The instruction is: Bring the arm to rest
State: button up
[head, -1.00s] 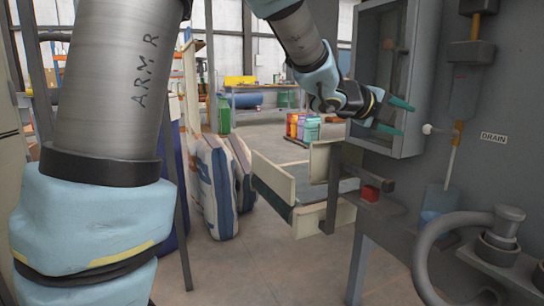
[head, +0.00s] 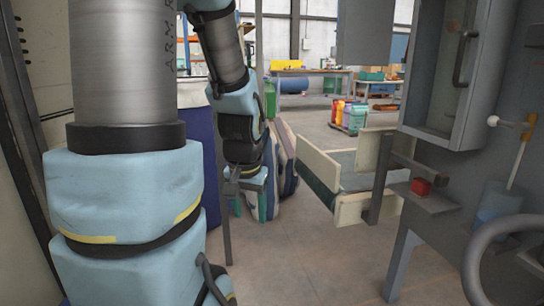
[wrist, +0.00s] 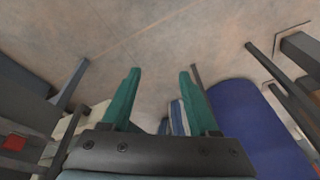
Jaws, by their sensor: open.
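My arm hangs in the left half of the head view, its lower part bent downward. My gripper (head: 250,210) points down in front of the sacks, left of the pale bin. In the wrist view my gripper (wrist: 158,75) shows two teal fingers spread apart, with nothing between them but floor. The gripper holds nothing.
The grey machine with its open cabinet (head: 442,75) and red block (head: 421,187) stands at right. The pale bin (head: 355,207) juts out beside it. Striped sacks (head: 288,178) stand behind my gripper. A blue object (wrist: 235,120) lies right in the wrist view. Floor (head: 310,260) is clear in front.

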jog(key=s+a+f+n+g, duration=0.1)
jog(key=s+a+n, duration=0.1)
jog(key=s, duration=0.2)
notch_tip(320, 180, up, 27)
jog(key=p, duration=2.6)
jog(key=shift+w+d+f+p, duration=0.15)
jog(key=shift+d+f+p, duration=0.05)
jog(key=shift+p, duration=0.15)
